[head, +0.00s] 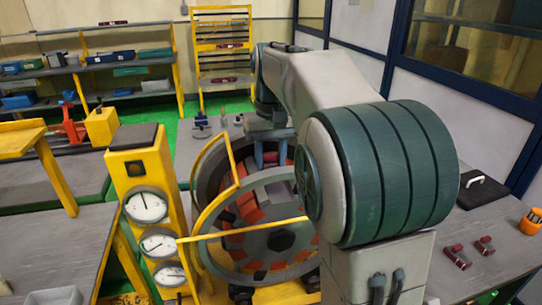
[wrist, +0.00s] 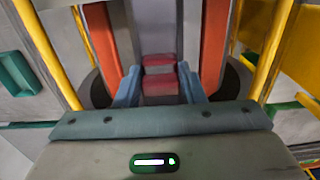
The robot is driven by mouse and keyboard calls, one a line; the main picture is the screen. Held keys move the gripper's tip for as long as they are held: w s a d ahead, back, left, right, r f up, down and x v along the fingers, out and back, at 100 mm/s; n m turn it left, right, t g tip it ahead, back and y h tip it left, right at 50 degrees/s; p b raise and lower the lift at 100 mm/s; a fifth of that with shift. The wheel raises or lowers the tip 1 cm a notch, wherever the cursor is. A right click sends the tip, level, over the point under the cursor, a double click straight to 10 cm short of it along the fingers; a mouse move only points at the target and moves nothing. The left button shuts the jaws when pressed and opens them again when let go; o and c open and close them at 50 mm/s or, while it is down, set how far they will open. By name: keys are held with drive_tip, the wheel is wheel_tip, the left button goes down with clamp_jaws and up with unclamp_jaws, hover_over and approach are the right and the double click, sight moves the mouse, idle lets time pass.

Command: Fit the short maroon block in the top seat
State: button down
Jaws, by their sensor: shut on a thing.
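The short maroon block (wrist: 160,83) sits between my gripper's two blue fingers in the wrist view. My gripper (wrist: 159,75) is shut on it. In the head view my gripper (head: 270,156) points down at the upper part of the round stator (head: 207,175), a grey ring with orange-red blocks around its inside. The wrist view shows a long orange-red block on the left (wrist: 102,45) and another on the right (wrist: 214,45), with a grey gap between them around the maroon block. The top seat is hidden by my arm in the head view, and I cannot tell whether the block touches it.
A yellow guard bar (head: 245,230) crosses the front of the stator. A yellow post with gauges (head: 148,205) stands close at its left. On the right table lie two maroon pieces (head: 457,256) (head: 484,245), a black pad (head: 483,190) and an orange holder (head: 531,222).

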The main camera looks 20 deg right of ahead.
sight(272, 155)
drive_tip(key=shift+f, duration=0.25)
drive_tip(key=c, duration=0.9)
unclamp_jaws()
drive_tip(key=shift+o, duration=0.2)
wheel_tip(272, 155, up, 14)
drive_tip(key=shift+d+p, duration=0.15)
drive_tip(key=shift+p, duration=0.15)
